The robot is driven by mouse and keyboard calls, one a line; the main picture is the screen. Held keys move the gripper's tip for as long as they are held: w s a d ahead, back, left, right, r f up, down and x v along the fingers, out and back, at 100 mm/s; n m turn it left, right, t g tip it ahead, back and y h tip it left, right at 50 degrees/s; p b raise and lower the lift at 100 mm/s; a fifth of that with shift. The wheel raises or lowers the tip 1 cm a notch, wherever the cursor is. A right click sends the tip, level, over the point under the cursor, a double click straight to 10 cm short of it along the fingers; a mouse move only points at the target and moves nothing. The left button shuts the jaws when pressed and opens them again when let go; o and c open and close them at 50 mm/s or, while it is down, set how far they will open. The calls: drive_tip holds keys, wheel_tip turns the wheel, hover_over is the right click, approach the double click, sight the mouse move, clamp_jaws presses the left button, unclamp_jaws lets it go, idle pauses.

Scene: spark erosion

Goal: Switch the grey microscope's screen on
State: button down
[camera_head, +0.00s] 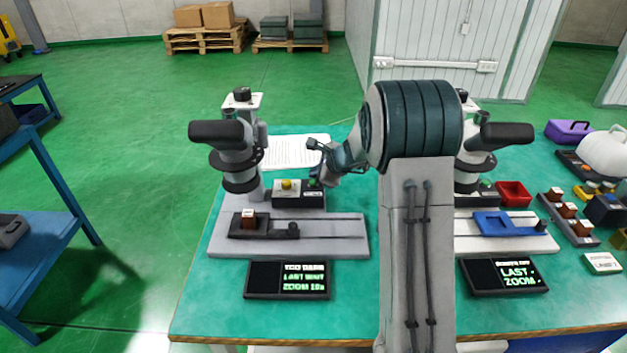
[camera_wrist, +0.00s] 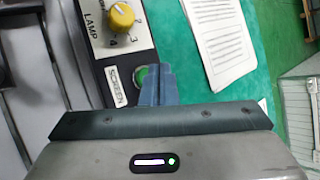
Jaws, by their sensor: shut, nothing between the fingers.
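The left microscope (camera_head: 238,150) has a grey base with a stage. At its base is a control box (camera_head: 290,198) with a yellow lamp knob (camera_head: 287,184), which also shows in the wrist view (camera_wrist: 122,16). Beside the knob a label (camera_wrist: 122,85) reads SCREEN, with a green button (camera_wrist: 139,77) next to it, partly hidden by my fingers. My gripper (camera_wrist: 156,75) is shut and empty, its tips at the button; I cannot tell whether they touch. In the head view my gripper (camera_head: 316,178) is at the box's right end.
A second microscope (camera_head: 480,155) stands right, partly behind my arm, with a blue piece (camera_head: 508,223) on its stage and its own lit display (camera_head: 503,275). A paper sheet (camera_head: 285,152) lies behind the box. A red tray (camera_head: 514,193) and several small items fill the right side.

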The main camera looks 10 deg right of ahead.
wheel_tip(320, 180, up, 6)
drive_tip(key=p, duration=0.5)
